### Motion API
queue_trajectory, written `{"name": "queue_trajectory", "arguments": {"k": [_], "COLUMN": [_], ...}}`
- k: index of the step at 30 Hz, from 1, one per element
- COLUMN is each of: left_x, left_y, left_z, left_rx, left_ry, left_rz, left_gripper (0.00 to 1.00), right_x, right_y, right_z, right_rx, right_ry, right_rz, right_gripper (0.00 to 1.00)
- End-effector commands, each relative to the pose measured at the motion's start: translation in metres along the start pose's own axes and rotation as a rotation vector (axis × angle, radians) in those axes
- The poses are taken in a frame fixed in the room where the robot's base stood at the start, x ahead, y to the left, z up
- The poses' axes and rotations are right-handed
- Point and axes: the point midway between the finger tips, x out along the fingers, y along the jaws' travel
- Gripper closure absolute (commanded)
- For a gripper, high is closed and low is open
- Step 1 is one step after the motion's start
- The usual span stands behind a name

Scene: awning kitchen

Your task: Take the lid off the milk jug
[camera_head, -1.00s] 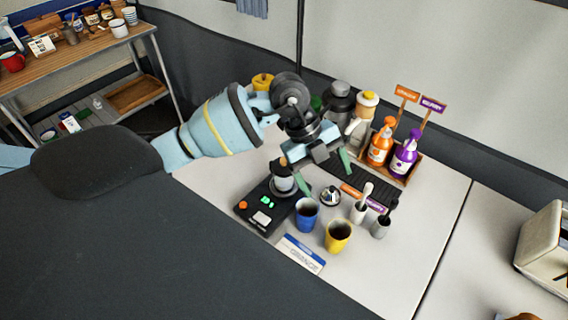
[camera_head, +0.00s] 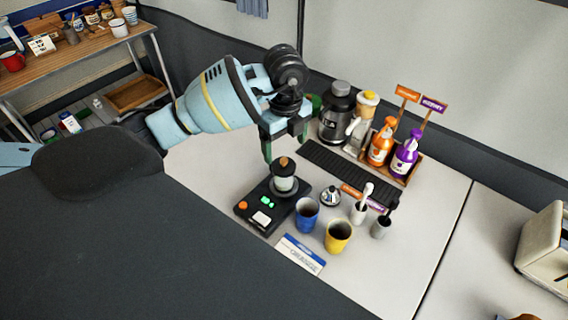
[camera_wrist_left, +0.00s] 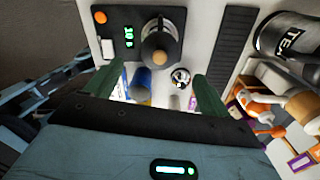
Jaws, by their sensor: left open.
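A jug with a pale body and a wooden-knobbed lid (camera_head: 284,184) stands upright on a black scale (camera_head: 258,212). No label reads on it. A pitcher with a yellow top and white handle (camera_head: 366,105) stands at the back; I cannot tell for sure which is the milk jug. My left gripper (camera_head: 286,150) is open and empty, fingers pointing down, above and slightly behind the jug on the scale. It also shows in the wrist view (camera_wrist_left: 155,82).
A blue cup (camera_head: 306,216), a yellow cup (camera_head: 338,237) and a small silver item (camera_head: 330,196) stand right of the scale. A black mat (camera_head: 345,172), a dark TEA canister (camera_head: 336,113) and orange and purple bottles (camera_head: 381,146) lie further back right.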

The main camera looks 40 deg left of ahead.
Motion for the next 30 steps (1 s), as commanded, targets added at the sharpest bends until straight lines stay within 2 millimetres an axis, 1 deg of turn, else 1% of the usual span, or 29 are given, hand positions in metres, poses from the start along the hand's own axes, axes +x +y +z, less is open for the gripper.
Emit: {"name": "queue_trajectory", "arguments": {"k": [2, 9, 12, 20, 21, 30], "left_x": [0.006, 0.039, 0.048, 0.051, 0.051, 0.051], "left_y": [0.001, 0.002, 0.002, 0.001, 0.001, 0.001], "left_z": [0.001, 0.006, 0.006, 0.006, 0.006, 0.006], "left_rx": [-0.001, 0.0, 0.0, 0.001, 0.001, 0.001], "left_ry": [0.001, 0.001, 0.0, 0.0, 0.0, 0.0], "left_rz": [0.002, 0.002, 0.002, -0.001, -0.001, -0.001], "left_gripper": [0.18, 0.18, 0.18, 0.18, 0.2, 0.59], "right_x": [0.0, 0.0, 0.0, 0.0, 0.0, 0.0], "right_y": [0.0, 0.0, -0.001, -0.001, -0.001, -0.001], "right_z": [-0.001, -0.001, 0.0, -0.001, -0.001, -0.001], "right_rx": [0.0, 0.001, 0.003, 0.006, 0.006, 0.006], "right_ry": [0.001, 0.001, 0.001, 0.001, 0.001, 0.002], "right_rz": [0.0, 0.0, 0.0, 0.0, 0.0, 0.0], "right_gripper": [0.64, 0.64, 0.64, 0.64, 0.64, 0.64]}}
